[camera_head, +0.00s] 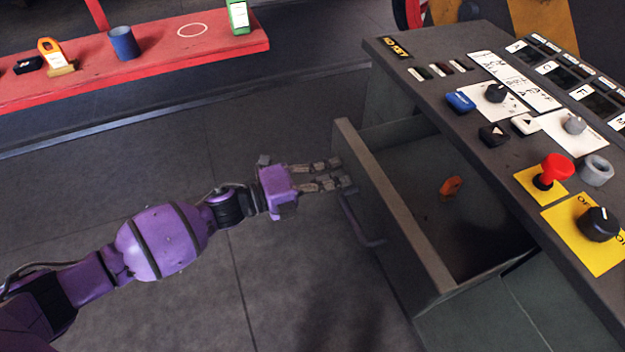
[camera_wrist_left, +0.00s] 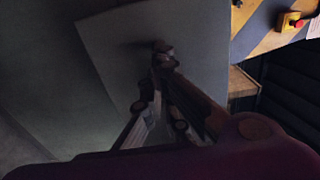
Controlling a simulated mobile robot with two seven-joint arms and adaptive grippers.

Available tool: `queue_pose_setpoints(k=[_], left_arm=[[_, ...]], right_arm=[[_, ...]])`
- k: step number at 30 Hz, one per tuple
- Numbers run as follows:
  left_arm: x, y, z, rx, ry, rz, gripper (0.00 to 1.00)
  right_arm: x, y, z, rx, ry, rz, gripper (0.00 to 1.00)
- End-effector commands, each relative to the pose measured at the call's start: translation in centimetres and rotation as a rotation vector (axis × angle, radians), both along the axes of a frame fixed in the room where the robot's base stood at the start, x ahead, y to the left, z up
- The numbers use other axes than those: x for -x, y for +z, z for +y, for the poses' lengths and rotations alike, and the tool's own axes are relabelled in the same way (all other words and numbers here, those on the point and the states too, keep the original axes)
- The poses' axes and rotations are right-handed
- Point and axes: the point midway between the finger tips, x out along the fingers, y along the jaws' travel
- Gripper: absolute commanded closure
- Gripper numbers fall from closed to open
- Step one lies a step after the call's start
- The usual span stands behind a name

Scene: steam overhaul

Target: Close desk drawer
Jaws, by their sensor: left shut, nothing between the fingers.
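The desk drawer (camera_head: 395,215) is open, pulled out from the grey control desk (camera_head: 430,65). Its front panel carries a bar handle (camera_head: 362,222). A small orange object (camera_head: 451,187) lies inside on the drawer floor. My purple left gripper (camera_head: 345,173) is at the outer side of the drawer front, close to the handle's upper end. Its fingers are shut with nothing held. I cannot tell if the fingertips touch the panel. In the left wrist view the fingers (camera_wrist_left: 163,58) come together in front of a dark grey panel. My right gripper is not in view.
The desk top holds a red button (camera_head: 555,170), dark knobs and switches. A red bench (camera_head: 190,62) at the back left bears a blue cup (camera_head: 123,42), a green item (camera_head: 238,17) and an orange tool (camera_head: 52,55). The floor before the drawer is clear.

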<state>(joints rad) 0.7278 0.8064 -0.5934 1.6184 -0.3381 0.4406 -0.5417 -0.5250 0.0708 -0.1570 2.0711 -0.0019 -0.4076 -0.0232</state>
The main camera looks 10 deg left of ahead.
Motion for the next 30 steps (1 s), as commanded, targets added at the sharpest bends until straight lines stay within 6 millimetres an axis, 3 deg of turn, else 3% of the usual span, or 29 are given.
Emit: queue_pose_setpoints(k=[3, 15, 24, 30], left_arm=[[-1.8, 0.1, -3.2, 0.003, -0.002, -0.002, 1.00], [-7.0, -0.1, -12.3, 0.001, -0.001, 0.000, 1.00], [-9.5, -0.1, -16.5, 0.000, 0.000, 0.001, 1.00], [-10.2, -0.1, -17.6, -0.001, 0.000, 0.000, 1.00]], right_arm=[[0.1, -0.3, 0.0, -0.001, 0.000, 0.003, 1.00], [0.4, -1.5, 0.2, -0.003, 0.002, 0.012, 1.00], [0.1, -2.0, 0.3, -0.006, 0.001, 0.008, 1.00], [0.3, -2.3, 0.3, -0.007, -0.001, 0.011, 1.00]])
